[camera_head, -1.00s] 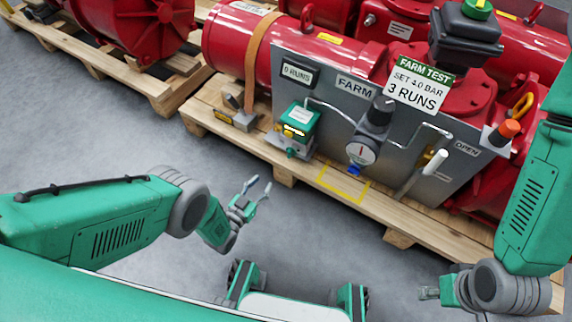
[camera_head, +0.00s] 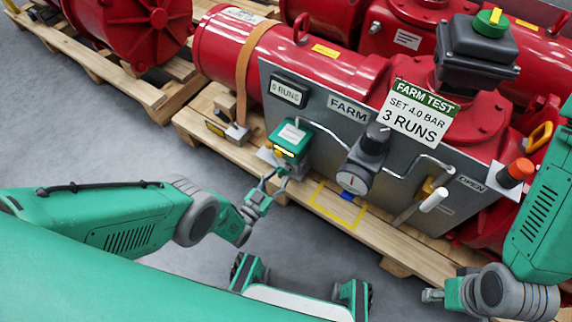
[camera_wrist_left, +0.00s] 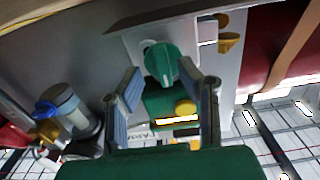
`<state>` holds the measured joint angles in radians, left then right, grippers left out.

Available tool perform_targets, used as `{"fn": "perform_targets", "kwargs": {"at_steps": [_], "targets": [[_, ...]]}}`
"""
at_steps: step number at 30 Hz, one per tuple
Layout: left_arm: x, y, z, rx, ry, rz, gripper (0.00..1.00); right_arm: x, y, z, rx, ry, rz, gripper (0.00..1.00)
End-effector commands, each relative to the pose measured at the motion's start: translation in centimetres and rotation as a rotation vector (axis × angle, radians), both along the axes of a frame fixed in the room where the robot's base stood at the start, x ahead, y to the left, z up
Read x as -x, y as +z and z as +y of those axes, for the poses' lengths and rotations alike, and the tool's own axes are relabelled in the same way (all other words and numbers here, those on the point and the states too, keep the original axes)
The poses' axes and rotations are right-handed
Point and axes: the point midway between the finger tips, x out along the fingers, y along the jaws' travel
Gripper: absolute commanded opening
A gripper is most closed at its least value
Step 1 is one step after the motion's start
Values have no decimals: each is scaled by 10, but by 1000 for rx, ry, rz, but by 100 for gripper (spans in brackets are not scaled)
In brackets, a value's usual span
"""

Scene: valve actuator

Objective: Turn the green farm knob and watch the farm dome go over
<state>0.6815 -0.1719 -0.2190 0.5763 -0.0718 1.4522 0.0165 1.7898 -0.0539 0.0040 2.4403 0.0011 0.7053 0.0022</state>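The green farm knob (camera_wrist_left: 168,64) shows in the left wrist view on the front of a green box. In the head view this box (camera_head: 291,135) is mounted at the left of the grey FARM panel. My left gripper (camera_head: 272,182) is open just in front of the box. In the wrist view its two fingers stand apart, with the knob between and beyond them; I cannot tell whether they touch it. The farm dome (camera_head: 491,21), green with a yellow bar, tops a black box at upper right. My right gripper (camera_head: 432,295) is low at right, too small to read.
The grey panel (camera_head: 330,127) carries a "0 RUNS" counter (camera_head: 289,90), a gauge (camera_head: 352,181) below a black knob (camera_head: 375,139), and a white-handled lever (camera_head: 434,200). A sign (camera_head: 416,113) reads "SET 4.0 BAR, 3 RUNS". The pallet (camera_head: 405,251) edges open grey floor.

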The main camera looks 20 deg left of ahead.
Motion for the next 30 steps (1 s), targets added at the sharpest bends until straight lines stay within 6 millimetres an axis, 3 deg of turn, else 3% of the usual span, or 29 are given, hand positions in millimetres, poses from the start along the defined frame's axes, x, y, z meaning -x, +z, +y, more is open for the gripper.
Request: {"fn": "perform_targets", "kwargs": {"at_steps": [10, 11, 13, 14, 30], "targets": [[-1, 0, -1, 0, 1, 1, 32, 1, 0, 1, -1, 1, 2, 40], [-1, 0, -1, -1, 0, 1, 28, 1, 0, 1, -1, 1, 2, 40], [-1, 0, -1, -2, 0, 2, 4, 1, 0, 0, -1, 1, 2, 40], [-1, 0, -1, -3, 1, 1, 0, 1, 0, 0, -1, 1, 2, 40], [-1, 1, -3, -90, -1, -34, 0, 1, 0, 0, -1, 1, 1, 40]]}}
